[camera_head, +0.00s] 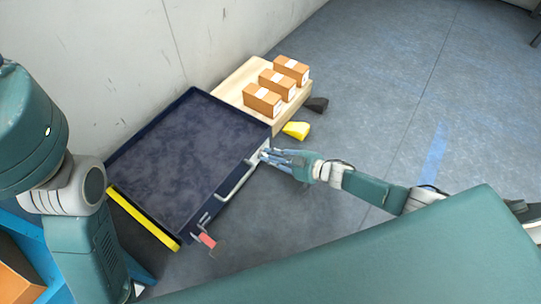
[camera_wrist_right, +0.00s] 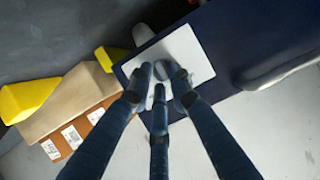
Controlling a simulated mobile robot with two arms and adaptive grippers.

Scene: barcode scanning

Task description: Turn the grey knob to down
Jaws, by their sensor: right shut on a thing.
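My right gripper (camera_head: 270,155) reaches the front side of the dark blue cart (camera_head: 218,205), at its right end. In the right wrist view, the three fingers of this gripper (camera_wrist_right: 160,88) are closed together against a pale grey plate (camera_wrist_right: 196,58) on the dark blue panel. The grey knob is mostly hidden between the fingertips, and its turned position cannot be made out. Part of my left arm shows at the left of the head view, but its gripper is out of view.
A pale handle (camera_head: 235,188) and a red-ended lever (camera_head: 208,240) project from the cart's front. A wooden pallet (camera_head: 232,86) carries three cardboard boxes (camera_head: 276,84). A yellow wedge (camera_head: 296,130) and a dark wedge (camera_head: 317,104) lie beside it.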

